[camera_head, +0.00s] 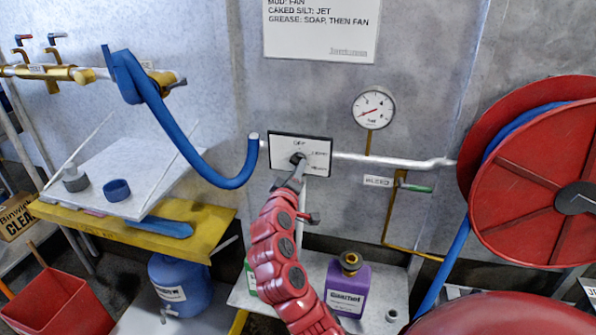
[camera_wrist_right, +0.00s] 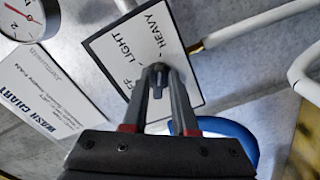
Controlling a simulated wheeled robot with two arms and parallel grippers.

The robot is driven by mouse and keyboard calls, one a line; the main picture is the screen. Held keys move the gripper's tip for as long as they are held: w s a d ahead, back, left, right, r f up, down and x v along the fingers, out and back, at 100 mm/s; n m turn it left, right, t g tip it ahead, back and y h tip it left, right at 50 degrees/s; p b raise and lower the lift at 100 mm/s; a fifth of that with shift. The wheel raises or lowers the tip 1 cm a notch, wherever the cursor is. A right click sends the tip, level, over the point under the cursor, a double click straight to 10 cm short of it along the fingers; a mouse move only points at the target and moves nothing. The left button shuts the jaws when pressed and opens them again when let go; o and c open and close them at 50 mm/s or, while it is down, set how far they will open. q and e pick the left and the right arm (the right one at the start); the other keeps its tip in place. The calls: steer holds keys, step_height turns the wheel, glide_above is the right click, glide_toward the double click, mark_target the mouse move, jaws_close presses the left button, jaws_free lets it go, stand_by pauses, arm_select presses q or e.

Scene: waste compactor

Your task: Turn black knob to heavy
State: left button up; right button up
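The black knob (camera_head: 298,158) sits on a white panel (camera_head: 318,163) with a dark border on the back wall. The panel has the words OFF, LIGHT and HEAVY, clearest in the wrist view (camera_wrist_right: 118,62). My right gripper (camera_head: 297,170) reaches up to the panel from below. In the wrist view its two fingers (camera_wrist_right: 158,78) lie on either side of the knob (camera_wrist_right: 157,82) and appear closed on it. The knob's pointing direction is mostly hidden by the fingers. My left gripper is not in view.
A grey pipe (camera_head: 395,161) runs right from the panel, below a pressure gauge (camera_head: 373,107). A blue hose (camera_head: 175,130) hangs at left, and a red hose reel (camera_head: 540,185) stands at right. A purple jug (camera_head: 347,288) stands on the low shelf below.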

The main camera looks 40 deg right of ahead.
steer(key=shift+o, duration=1.1)
steer(key=v, duration=1.7)
steer(key=shift+s+b, duration=0.25)
steer(key=shift+b, duration=0.15)
steer(key=shift+w+a, duration=0.1)
steer(key=shift+a, duration=0.05)
